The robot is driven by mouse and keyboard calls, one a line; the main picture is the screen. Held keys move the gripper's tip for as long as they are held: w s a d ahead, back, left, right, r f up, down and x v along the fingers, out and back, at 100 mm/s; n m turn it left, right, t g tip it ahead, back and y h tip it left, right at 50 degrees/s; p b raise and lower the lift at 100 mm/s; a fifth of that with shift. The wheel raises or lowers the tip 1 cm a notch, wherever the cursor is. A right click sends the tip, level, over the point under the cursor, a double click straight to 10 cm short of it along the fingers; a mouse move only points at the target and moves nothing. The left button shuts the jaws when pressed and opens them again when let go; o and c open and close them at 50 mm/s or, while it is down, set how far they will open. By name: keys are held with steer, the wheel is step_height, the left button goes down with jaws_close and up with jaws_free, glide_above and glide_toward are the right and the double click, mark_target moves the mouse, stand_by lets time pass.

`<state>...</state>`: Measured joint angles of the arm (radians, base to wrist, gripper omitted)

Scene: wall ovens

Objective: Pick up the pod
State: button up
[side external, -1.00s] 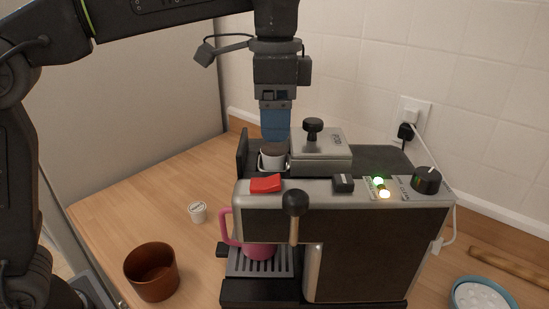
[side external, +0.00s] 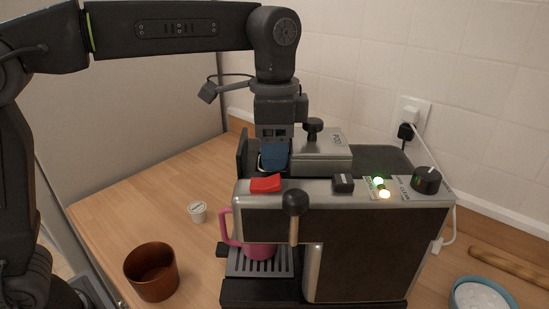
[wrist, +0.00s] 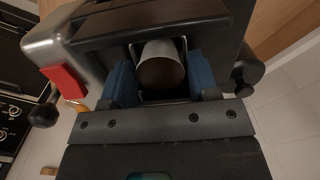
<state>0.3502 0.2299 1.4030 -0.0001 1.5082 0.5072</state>
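My gripper (side external: 274,160) points down into the top of the coffee machine, left of its silver lid block. Its two blue fingers are apart. In the wrist view my gripper (wrist: 161,80) has a finger on each side of a pod-like cylinder (wrist: 161,70), white-walled with a brown face, seated in the machine's opening. Gaps show between the cylinder and both fingers. In the side view the fingers hide most of this cylinder. Another small white pod (side external: 197,212) lies on the wooden counter, left of the machine and away from my gripper.
The coffee machine (side external: 345,235) has a red switch (side external: 266,184), a lever (side external: 294,203) and a raised black-knobbed lid (side external: 322,147). A pink mug (side external: 259,250) stands on its drip tray. A brown container (side external: 152,272) is at front left, a blue-rimmed bowl (side external: 480,294) at right.

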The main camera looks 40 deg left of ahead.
steer(key=c, duration=0.6)
steer(key=shift+r, duration=0.1)
